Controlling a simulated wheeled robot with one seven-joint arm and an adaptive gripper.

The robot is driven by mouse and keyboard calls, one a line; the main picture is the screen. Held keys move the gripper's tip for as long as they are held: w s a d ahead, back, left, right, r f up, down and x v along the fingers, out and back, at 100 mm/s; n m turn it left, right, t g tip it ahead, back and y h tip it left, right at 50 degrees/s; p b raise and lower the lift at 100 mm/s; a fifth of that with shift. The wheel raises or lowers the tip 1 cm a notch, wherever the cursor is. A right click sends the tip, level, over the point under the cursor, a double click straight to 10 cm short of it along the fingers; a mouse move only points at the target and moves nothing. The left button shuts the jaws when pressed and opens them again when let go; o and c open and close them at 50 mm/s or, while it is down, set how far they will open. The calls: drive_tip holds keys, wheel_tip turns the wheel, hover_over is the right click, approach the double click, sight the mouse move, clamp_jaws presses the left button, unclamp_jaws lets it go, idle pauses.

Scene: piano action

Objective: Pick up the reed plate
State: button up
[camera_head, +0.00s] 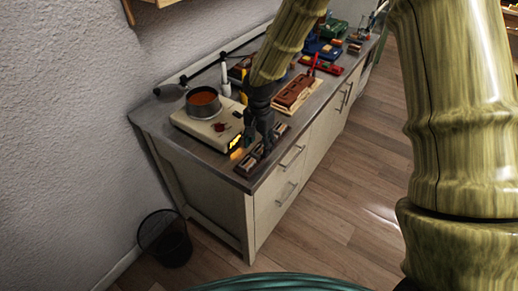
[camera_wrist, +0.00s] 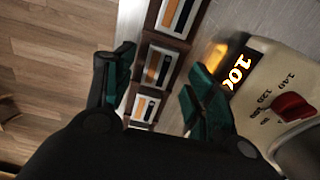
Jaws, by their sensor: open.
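A dark brown wooden rack (camera_wrist: 166,47) runs between my fingers in the wrist view. It holds several silver reed plates, each with a tan strip and a dark slot. One reed plate (camera_wrist: 158,66) lies between my two green fingertips. Another (camera_wrist: 176,15) is above it in the picture and one (camera_wrist: 144,107) below it. In the head view the rack (camera_head: 250,163) lies along the near front edge of the counter. My gripper (camera_wrist: 158,76) is open and points down over the rack, with a finger on either side. I cannot tell whether the fingers touch anything.
A cream hot plate (camera_head: 205,127) with a pot (camera_head: 203,103) stands close beside the rack; its lit display and red knob (camera_wrist: 292,106) are near my right finger. A wooden tray (camera_head: 297,92) lies farther back. The counter's front edge is close. A bin (camera_head: 165,238) stands on the floor.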

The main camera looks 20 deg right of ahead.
drive_tip(key=shift+s+f, duration=0.15)
drive_tip(key=shift+f, duration=0.6)
drive_tip(key=shift+c, duration=0.2)
drive_tip(key=c, duration=1.1)
drive_tip(key=shift+o, duration=0.2)
drive_tip(key=shift+r, duration=0.15)
